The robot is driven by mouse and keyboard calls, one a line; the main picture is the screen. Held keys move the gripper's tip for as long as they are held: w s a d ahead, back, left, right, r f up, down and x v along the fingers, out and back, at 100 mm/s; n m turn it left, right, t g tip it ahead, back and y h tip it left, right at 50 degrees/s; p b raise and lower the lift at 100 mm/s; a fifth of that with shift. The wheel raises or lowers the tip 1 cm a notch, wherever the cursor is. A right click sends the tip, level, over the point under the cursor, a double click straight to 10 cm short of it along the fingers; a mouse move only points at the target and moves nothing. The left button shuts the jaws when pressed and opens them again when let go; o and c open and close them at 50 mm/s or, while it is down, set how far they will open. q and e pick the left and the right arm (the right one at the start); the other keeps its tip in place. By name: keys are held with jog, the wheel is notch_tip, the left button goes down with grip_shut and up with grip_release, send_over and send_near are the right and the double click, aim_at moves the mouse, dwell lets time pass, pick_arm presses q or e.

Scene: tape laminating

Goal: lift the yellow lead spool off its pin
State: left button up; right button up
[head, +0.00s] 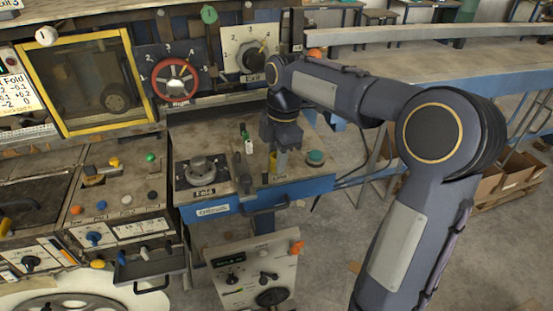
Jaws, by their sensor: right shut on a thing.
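The yellow lead spool (273,161) is small and partly hidden at my right gripper, on the right part of the grey bench panel. My right gripper (281,158) points down and is shut on the spool. The pin is hidden by the gripper and the spool, and I cannot tell how high the spool sits on it. My left gripper is out of view.
A teal knob (315,157) stands just right of the gripper. Green and white bottle-like items (247,142) stand to its left, near the fold dial (201,168). A blue drawer front (225,205) runs below. A red handwheel (175,78) is on the back panel.

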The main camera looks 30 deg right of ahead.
jog(key=shift+r, duration=0.4)
jog(key=s+a+r+b, duration=0.1)
jog(key=s+a+r, duration=0.1)
jog(key=s+r, duration=0.4)
jog(key=s+a+r+b, duration=0.2)
jog(key=s+a+r, duration=0.1)
jog(key=s+r, duration=0.3)
jog(key=shift+s+a, duration=0.25)
jog(key=shift+s, duration=0.25)
